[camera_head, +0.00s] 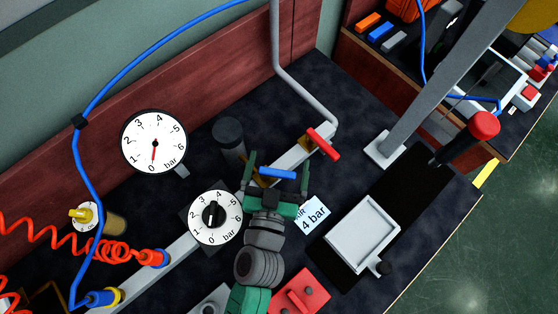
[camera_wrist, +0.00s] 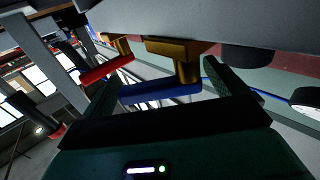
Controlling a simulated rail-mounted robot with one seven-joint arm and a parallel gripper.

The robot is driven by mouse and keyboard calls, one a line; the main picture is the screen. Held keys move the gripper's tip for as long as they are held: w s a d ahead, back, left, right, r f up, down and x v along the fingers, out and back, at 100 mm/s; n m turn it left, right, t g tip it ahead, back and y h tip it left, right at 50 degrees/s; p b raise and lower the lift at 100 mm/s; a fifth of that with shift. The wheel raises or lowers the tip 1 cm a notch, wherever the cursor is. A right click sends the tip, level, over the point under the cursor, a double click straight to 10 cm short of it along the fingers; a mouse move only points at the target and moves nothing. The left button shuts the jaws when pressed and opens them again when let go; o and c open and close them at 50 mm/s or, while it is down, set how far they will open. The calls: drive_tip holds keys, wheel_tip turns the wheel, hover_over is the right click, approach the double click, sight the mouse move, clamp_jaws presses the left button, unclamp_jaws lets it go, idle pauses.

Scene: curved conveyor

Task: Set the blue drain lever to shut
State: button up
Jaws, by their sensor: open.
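The blue drain lever (camera_head: 277,174) sits on a brass valve on the grey pipe bar, lying nearly level across the picture in the head view. In the wrist view the blue lever (camera_wrist: 160,93) hangs from its brass valve (camera_wrist: 184,62), between my two fingers. My gripper (camera_head: 277,172) is open, with one finger near each end of the lever. I see no clear grip on it, and whether a finger touches it I cannot tell.
A red lever (camera_head: 323,144) stands farther along the bar, also in the wrist view (camera_wrist: 107,69). A pressure gauge (camera_head: 154,142) reads near 0. A regulator dial (camera_head: 215,217) is left of my gripper. A "4 bar" card (camera_head: 313,214) and white tray (camera_head: 363,234) lie right.

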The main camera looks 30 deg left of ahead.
sight(276, 177)
drive_tip(key=v, duration=0.6)
drive_tip(key=shift+s+f, duration=0.1)
drive_tip(key=shift+s, duration=0.2)
drive_tip(key=shift+s+d, duration=0.2)
drive_tip(key=shift+s, duration=0.1)
